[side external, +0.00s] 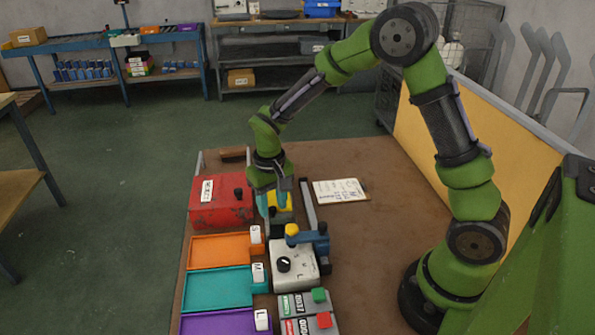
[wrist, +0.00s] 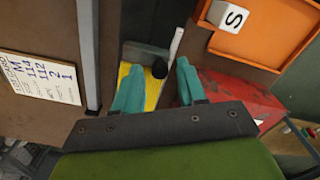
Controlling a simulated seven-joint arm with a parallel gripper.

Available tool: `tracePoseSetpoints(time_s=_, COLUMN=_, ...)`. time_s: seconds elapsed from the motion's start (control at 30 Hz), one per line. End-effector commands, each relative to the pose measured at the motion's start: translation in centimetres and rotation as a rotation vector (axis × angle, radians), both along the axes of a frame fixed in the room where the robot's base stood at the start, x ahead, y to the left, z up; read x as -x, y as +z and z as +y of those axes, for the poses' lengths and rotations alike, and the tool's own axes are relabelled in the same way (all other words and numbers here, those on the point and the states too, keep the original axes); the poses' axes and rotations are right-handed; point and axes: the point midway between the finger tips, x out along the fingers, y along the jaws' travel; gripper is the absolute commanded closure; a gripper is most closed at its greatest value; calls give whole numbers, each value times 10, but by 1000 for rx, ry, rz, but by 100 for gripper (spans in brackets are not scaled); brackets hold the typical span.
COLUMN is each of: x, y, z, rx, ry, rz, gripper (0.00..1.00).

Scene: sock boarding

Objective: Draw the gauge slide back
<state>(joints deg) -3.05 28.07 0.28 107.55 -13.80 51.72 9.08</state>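A grey rail (side external: 308,205) runs along the brown bench, and its edge shows at the left of the wrist view (wrist: 88,50). A blue block (side external: 312,240) with a yellow knob (side external: 291,230) sits at the rail's near end, beside the white selector box (side external: 281,268); it looks like the gauge slide. My gripper (side external: 279,196) points down beyond the block, left of the rail. Its teal fingers (wrist: 158,88) are apart.
A red box (side external: 221,203) stands left of my gripper. Orange (side external: 220,250), teal (side external: 217,289) and purple (side external: 221,322) trays line the left edge. Green (side external: 319,295) and red (side external: 324,320) buttons are in front. A written card (side external: 340,190) lies right of the rail; bench there is clear.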

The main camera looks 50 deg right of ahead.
Motion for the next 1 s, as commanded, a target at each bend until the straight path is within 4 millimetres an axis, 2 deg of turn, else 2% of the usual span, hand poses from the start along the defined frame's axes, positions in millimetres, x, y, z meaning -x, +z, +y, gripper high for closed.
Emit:
tracePoseSetpoints(time_s=0.03, x=0, y=0, z=0, rx=0, ry=0, rz=0, gripper=68)
tracePoseSetpoints(time_s=0.2, x=0, y=0, z=0, rx=0, ry=1, rz=0, gripper=94)
tracePoseSetpoints(time_s=0.27, x=0, y=0, z=0, rx=0, ry=1, rz=0, gripper=100)
tracePoseSetpoints(time_s=0.53, x=1, y=1, z=1, rx=0, ry=1, rz=0, gripper=100)
tracePoseSetpoints(time_s=0.8, x=27, y=1, z=28, rx=0, ry=4, rz=0, gripper=100)
tracePoseSetpoints(time_s=1.0, x=30, y=1, z=31, rx=-1, ry=1, rz=-1, gripper=100)
